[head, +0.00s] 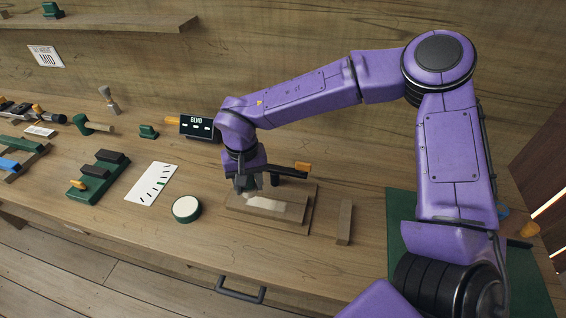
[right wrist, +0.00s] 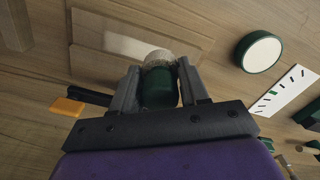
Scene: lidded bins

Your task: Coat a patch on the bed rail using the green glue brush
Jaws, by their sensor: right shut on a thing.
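My right gripper (head: 248,186) is shut on the green glue brush, seen in the right wrist view as a green cylinder (right wrist: 158,92) with a pale bristle end, between the two fingers (right wrist: 158,88). In the head view the brush is mostly hidden by the gripper. The gripper is low over a flat wooden piece (head: 240,213), likely the bed rail, which carries a pale whitish patch (head: 273,207). In the right wrist view the patch (right wrist: 128,46) lies beside the bristles; I cannot tell whether they touch. My left gripper is not in view.
A round green pot with white contents (head: 186,208) stands left of the wooden piece. A marked white card (head: 150,184) lies beyond it. A black bar with an orange tip (head: 302,167) is behind the gripper. A wooden stick (head: 345,222) is at right; several tools lie at left.

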